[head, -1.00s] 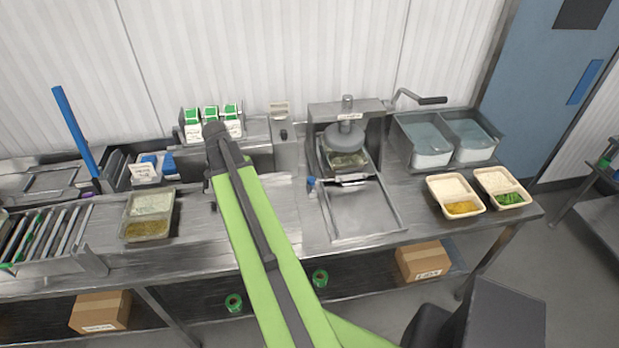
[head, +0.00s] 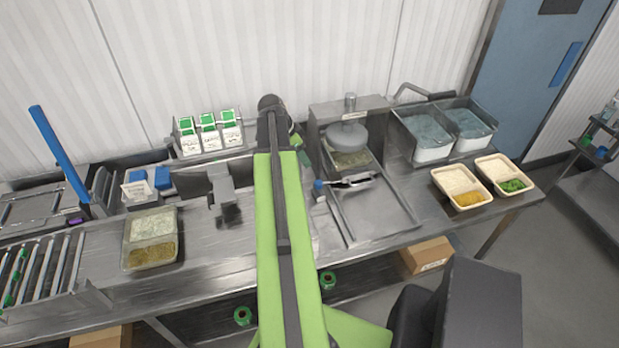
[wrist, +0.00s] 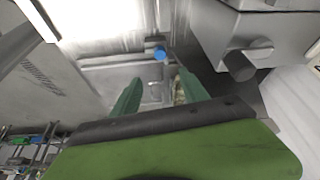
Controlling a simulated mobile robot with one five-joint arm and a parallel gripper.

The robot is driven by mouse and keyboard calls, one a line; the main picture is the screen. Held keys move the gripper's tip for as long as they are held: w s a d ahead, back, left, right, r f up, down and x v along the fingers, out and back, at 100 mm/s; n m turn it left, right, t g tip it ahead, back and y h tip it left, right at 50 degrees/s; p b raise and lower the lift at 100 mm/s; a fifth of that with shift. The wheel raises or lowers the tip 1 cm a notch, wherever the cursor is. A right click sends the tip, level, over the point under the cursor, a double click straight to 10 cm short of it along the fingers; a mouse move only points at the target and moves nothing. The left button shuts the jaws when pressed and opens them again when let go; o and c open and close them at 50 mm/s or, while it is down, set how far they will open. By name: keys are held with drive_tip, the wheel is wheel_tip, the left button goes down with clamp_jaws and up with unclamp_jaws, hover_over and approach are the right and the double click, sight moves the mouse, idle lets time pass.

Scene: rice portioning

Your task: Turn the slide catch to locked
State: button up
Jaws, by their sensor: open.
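The slide catch (head: 319,186) has a blue knob and sits at the left edge of the press's slide tray (head: 375,208). In the wrist view the blue knob (wrist: 160,54) shows just beyond my fingertips, beside a metal rail. I cannot tell from its angle whether it is locked. My gripper (wrist: 155,82) is open, with its two green fingers apart and nothing visible between them. The knob appears clear of both fingers. In the head view my arm hides most of the gripper; a bit of green finger shows left of the press.
The press (head: 348,128) stands behind the tray with a clear container under its plate. Cartons (head: 208,133) and a filled container (head: 150,240) are to the left.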

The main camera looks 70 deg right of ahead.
drive_tip(key=b, duration=1.6)
approach(318, 182)
drive_tip(key=x, duration=0.9)
drive_tip(key=shift+s+f, duration=0.1)
clamp_jaws()
